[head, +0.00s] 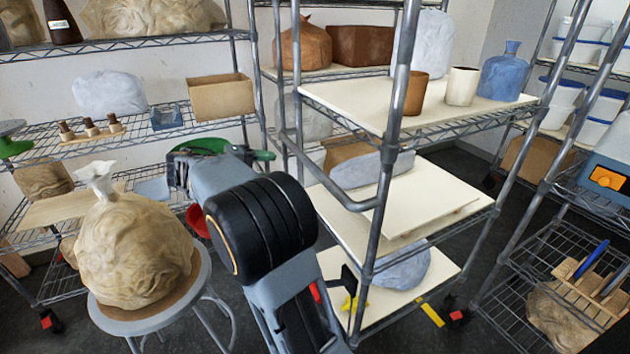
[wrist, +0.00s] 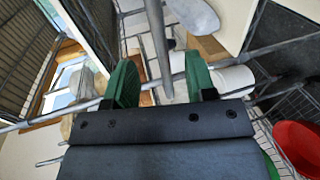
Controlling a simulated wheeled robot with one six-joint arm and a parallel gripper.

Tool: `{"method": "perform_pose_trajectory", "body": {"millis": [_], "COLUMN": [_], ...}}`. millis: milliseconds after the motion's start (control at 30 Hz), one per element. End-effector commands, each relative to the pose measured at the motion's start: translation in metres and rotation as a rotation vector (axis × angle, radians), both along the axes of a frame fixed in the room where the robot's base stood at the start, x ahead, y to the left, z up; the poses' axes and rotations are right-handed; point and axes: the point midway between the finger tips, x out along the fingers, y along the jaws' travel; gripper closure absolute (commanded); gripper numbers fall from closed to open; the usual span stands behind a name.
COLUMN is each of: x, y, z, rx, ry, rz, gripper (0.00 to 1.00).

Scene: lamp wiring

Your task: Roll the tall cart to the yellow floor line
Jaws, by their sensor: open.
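The tall cart (head: 430,195) stands right of centre in the head view, with a grey tube frame, cream shelves and a bent tube handle at its near left side. My gripper (head: 236,150) has green fingers and is partly hidden by my own wrist in the head view. In the wrist view my gripper (wrist: 160,82) is open, with a grey tube (wrist: 157,40) showing between its fingers. I cannot tell whether they touch it. A short piece of the yellow floor line (head: 432,315) shows by the cart's lower right; the rest is hidden.
A stool (head: 140,325) with a wrapped bundle (head: 135,250) stands at the left, close to my arm. A wire rack (head: 60,140) stands behind it and another rack (head: 525,265) stands at the right. The cart carries a brown cup (head: 416,93), a white cup (head: 462,87) and bags.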

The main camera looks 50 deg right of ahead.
Motion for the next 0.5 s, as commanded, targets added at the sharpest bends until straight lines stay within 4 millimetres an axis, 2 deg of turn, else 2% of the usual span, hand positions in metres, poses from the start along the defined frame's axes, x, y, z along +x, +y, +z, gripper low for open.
{"method": "perform_pose_trajectory", "body": {"millis": [167, 500], "x": [-0.002, -0.028], "y": [-0.02, -0.08], "z": [-0.005, -0.017], "rx": [-0.051, -0.048], "ry": [0.002, 0.003], "rz": [-0.022, -0.024], "gripper": [0.49, 0.49]}}
